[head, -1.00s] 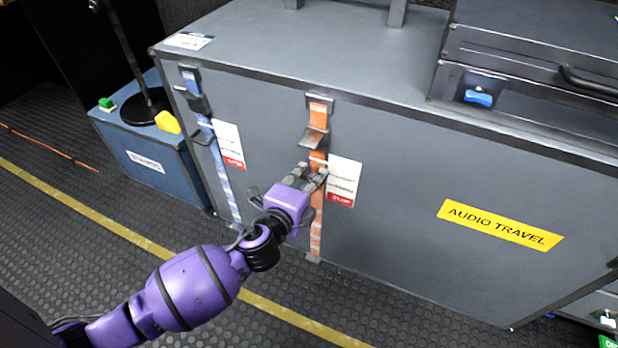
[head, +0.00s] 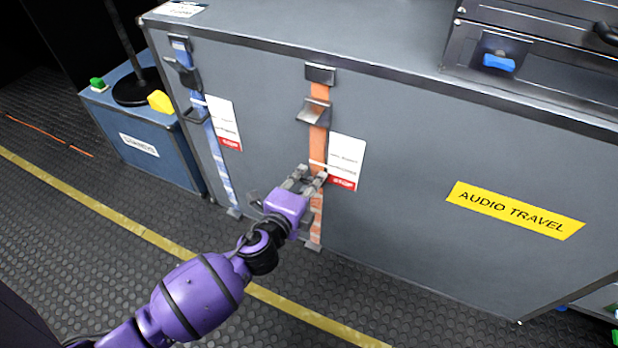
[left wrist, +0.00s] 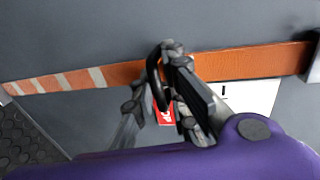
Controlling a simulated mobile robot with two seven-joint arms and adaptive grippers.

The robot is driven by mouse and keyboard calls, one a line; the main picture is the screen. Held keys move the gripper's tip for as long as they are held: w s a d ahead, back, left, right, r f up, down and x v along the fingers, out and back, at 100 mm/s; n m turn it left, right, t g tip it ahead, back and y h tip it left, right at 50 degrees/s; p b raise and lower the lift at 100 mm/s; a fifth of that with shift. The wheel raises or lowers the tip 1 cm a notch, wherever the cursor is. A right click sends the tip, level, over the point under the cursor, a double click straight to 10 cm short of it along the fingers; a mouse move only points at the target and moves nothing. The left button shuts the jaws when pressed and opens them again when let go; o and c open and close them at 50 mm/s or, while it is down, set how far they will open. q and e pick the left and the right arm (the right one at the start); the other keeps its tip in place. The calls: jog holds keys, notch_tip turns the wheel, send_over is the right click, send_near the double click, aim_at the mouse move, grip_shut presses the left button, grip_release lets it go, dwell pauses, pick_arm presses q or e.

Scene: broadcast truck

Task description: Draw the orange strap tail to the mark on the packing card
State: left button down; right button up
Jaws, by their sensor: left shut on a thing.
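The orange strap (head: 318,137) runs down the front of a grey case, from a metal buckle (head: 313,111) to a bracket near the floor. Its lower part is striped with pale bands, which also show on the strap in the left wrist view (left wrist: 130,74). The packing card (head: 346,160), white with a red block at the bottom, is fixed just right of the strap. My left gripper (head: 313,178) is shut on the orange strap beside the card's lower end. In the wrist view, its fingers (left wrist: 170,85) cover part of the strap and card (left wrist: 240,98). My right gripper is not in view.
A blue strap (head: 215,150) with its own card (head: 224,124) is to the left on the grey case (head: 420,150). A blue box (head: 150,150) stands left of the case. Another case with a blue latch (head: 499,63) sits on top.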

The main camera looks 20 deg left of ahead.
pick_arm(q)
jog(key=c, duration=1.8)
grip_release()
jog(key=shift+s+f, duration=0.3)
jog(key=shift+f, duration=0.35)
jog(key=shift+c, duration=0.2)
jog(key=shift+w+r, duration=0.1)
jog(key=shift+r, duration=0.05)
jog(key=shift+w+r, duration=0.1)
jog(key=shift+r, duration=0.05)
jog(key=v, duration=1.2)
